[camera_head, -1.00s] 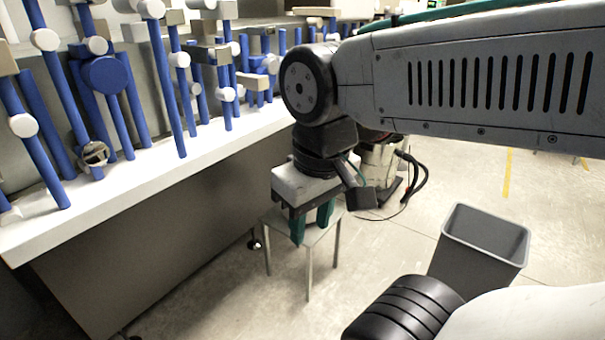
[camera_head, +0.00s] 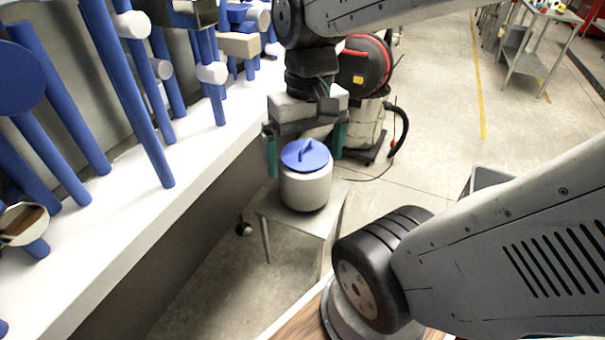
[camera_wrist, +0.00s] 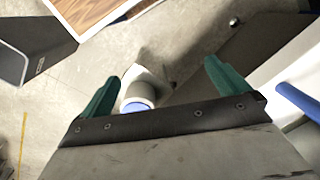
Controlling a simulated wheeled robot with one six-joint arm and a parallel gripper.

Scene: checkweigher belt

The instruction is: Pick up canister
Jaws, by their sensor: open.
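The canister (camera_head: 305,188) is a pale grey-white cylinder with a blue lid and a raised blue handle bar. It stands upright on a small grey metal table (camera_head: 273,209) in the head view. My gripper (camera_head: 306,152) is open and empty, with green fingers pointing down. In the head view it shows behind the canister, its fingers spread wider than the lid. In the wrist view the canister (camera_wrist: 138,92) lies between the two open fingers (camera_wrist: 158,82), nearer the left one. Its blue lid is partly hidden by the gripper's dark edge.
A white bench (camera_head: 150,218) with blue rods and white knobs runs along the left. A grey bin (camera_head: 484,180) stands on the floor at right, partly hidden by my arm. A vacuum-like machine (camera_head: 366,125) with a hose stands behind. Open floor lies to its right.

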